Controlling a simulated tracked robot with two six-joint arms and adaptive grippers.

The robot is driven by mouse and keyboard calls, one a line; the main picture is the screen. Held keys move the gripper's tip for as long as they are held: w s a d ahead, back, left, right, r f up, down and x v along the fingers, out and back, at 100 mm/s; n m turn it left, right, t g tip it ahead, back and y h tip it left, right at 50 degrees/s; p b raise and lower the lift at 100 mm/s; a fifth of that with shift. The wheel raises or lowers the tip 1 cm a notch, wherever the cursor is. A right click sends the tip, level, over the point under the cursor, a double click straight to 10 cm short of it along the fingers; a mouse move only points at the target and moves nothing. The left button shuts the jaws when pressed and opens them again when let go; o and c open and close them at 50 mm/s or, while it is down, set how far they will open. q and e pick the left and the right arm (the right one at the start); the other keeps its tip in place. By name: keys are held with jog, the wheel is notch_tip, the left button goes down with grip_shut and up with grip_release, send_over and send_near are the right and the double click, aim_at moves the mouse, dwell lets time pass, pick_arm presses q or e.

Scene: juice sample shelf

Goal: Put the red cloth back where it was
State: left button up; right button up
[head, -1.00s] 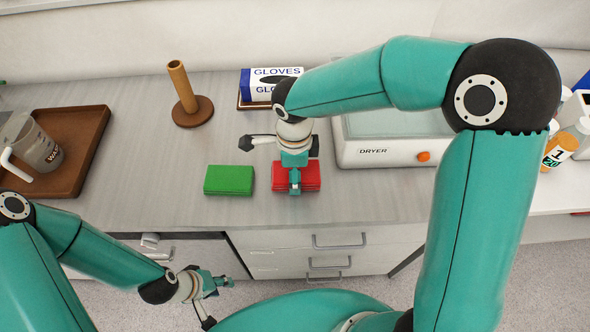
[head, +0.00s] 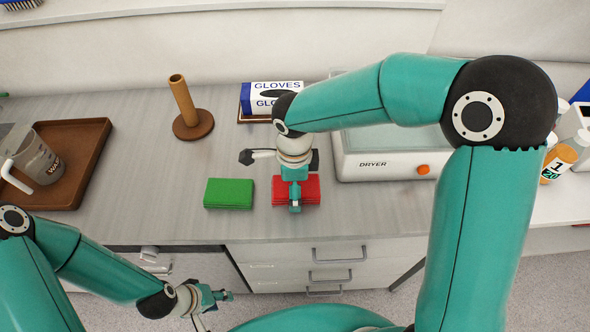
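A red folded cloth (head: 311,190) lies on the grey counter, in front of the dryer's left end. My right gripper (head: 295,204) points down over the middle of the cloth and hides part of it. Its fingers show edge-on, so I cannot tell whether they are closed on the cloth or only over it. A green folded cloth (head: 229,194) lies just left of the red one, with a narrow gap between them. My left gripper (head: 222,296) hangs in front of the counter at the lower left, away from both cloths. Its finger opening is not clear.
A brown tray (head: 84,160) with a jug (head: 45,160) is at the left. A wooden post stand (head: 184,105) and a glove box (head: 272,93) stand behind. The dryer (head: 390,164) and bottles (head: 558,160) are right. Counter left of the green cloth is clear.

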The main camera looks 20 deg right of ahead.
notch_tip(320, 180, up, 12)
dwell(0.4)
dwell(0.4)
